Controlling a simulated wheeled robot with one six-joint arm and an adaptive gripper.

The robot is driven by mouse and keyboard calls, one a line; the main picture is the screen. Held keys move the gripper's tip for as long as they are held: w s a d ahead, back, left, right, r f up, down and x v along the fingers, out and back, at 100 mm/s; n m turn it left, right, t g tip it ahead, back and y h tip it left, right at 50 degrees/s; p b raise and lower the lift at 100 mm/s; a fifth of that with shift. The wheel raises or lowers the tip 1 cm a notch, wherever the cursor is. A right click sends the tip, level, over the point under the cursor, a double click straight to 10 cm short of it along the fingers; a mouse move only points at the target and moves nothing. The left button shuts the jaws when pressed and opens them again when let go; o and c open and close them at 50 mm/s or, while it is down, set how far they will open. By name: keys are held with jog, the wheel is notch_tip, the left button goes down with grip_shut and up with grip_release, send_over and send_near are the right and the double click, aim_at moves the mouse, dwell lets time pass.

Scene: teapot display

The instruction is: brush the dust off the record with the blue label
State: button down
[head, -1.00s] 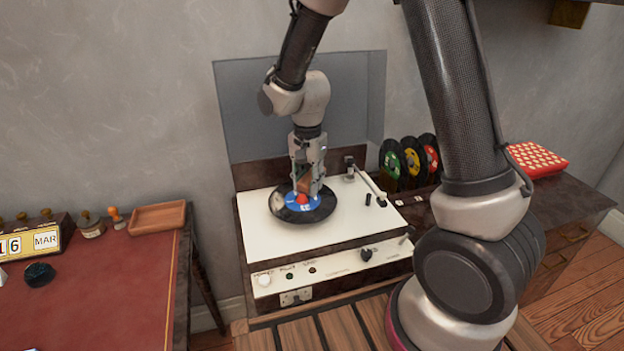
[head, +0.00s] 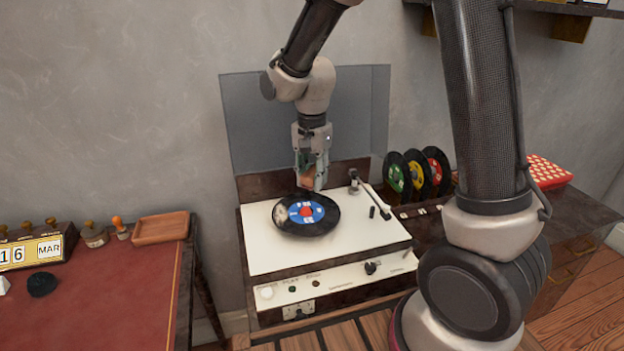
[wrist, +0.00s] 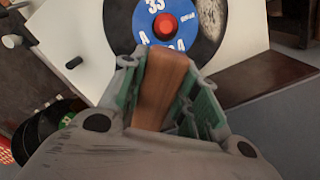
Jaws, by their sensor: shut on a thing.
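The record with the blue label (head: 325,224) lies flat on the white deck of the record player (head: 262,249). Its label has a red centre and white marks; it also shows in the wrist view (wrist: 213,20). A pale speckled patch (wrist: 237,22) lies on the black disc beside the label, at the disc's left in the head view. My gripper (head: 312,178) is shut on a wooden brush (wrist: 162,85) and holds it just above the far part of the record. The brush's lower end is hard to make out, but it looks apart from the disc.
The tonearm (head: 372,203) stands at the deck's right, clear of the record. Records with green (head: 397,178), yellow and red labels stand upright further right. The player's clear lid (head: 250,120) is raised behind my gripper. A red desk (head: 130,290) is at the left.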

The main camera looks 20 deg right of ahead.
jog(key=shift+w+r, duration=0.2)
jog(key=shift+r, duration=1.45)
jog(key=shift+f, duration=0.1)
